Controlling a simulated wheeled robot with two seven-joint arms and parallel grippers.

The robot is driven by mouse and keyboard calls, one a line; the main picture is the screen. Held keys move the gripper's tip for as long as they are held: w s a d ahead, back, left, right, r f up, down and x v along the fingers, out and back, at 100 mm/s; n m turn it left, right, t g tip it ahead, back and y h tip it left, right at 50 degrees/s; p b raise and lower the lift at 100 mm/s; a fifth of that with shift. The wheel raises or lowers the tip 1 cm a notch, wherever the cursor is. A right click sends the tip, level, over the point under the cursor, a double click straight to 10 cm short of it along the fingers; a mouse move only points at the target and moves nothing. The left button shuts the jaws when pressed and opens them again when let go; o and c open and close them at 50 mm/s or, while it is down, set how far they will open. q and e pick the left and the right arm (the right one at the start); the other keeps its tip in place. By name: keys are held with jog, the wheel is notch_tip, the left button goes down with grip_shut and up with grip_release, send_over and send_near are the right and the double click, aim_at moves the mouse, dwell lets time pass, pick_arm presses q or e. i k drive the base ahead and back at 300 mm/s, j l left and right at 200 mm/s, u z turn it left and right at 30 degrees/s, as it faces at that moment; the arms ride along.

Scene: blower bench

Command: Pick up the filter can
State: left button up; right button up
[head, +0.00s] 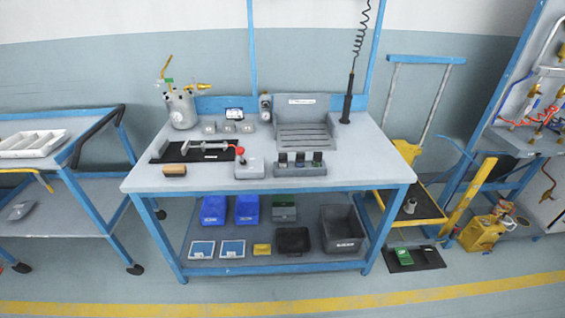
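Neither of my grippers is in view. I cannot tell for sure which object is the filter can. A grey metal canister (182,110) with brass-coloured fittings and a green tag on top stands upright at the back left of the workbench. A small pale cylinder (410,206) with a dark base stands on the yellow trolley deck to the right of the bench. Nothing is holding either of them.
The blue-framed workbench (350,175) carries a black mat with a tool, a red-knobbed block (249,168), a brown block (175,171) and a grey slotted rack (303,135). Bins fill its lower shelf. A yellow trolley (378,212) stands right. The front floor is clear.

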aim_at(408, 208)
jog(key=z, duration=1.3)
